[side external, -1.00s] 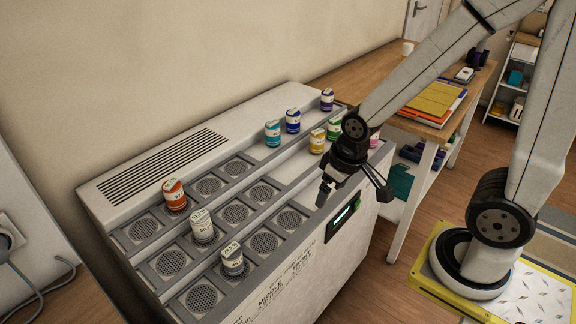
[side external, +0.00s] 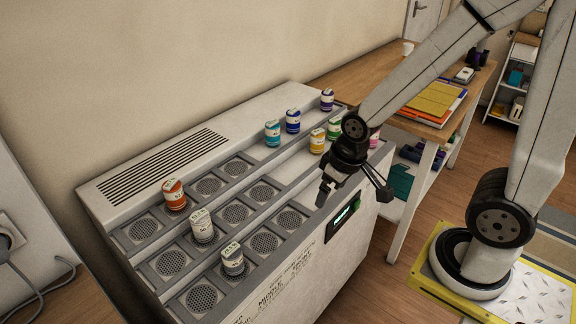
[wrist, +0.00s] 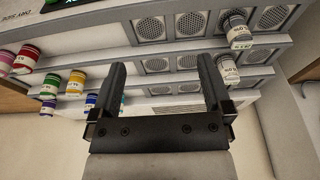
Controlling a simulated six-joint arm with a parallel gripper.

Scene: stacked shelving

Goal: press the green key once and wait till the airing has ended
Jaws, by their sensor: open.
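The stepped white cabinet (side external: 110,195) carries a dark panel (side external: 342,218) with a lit green display on its front. A small green patch at the panel's upper right may be the green key (side external: 356,205); it is too small to be sure. My gripper (side external: 354,192) is open and empty, just above and in front of the panel. In the wrist view its two fingers (wrist: 160,68) stand wide apart, and the panel's edge (wrist: 58,5) shows at the top left. I cannot make out any text on the display.
Orange (side external: 174,194), white (side external: 202,225) and grey-labelled (side external: 232,259) cans stand on the left of the steps, on round grilles. Teal (side external: 272,133), yellow (side external: 317,141) and other coloured cans stand to the right, close to my arm. A wooden table (side external: 345,78) is behind.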

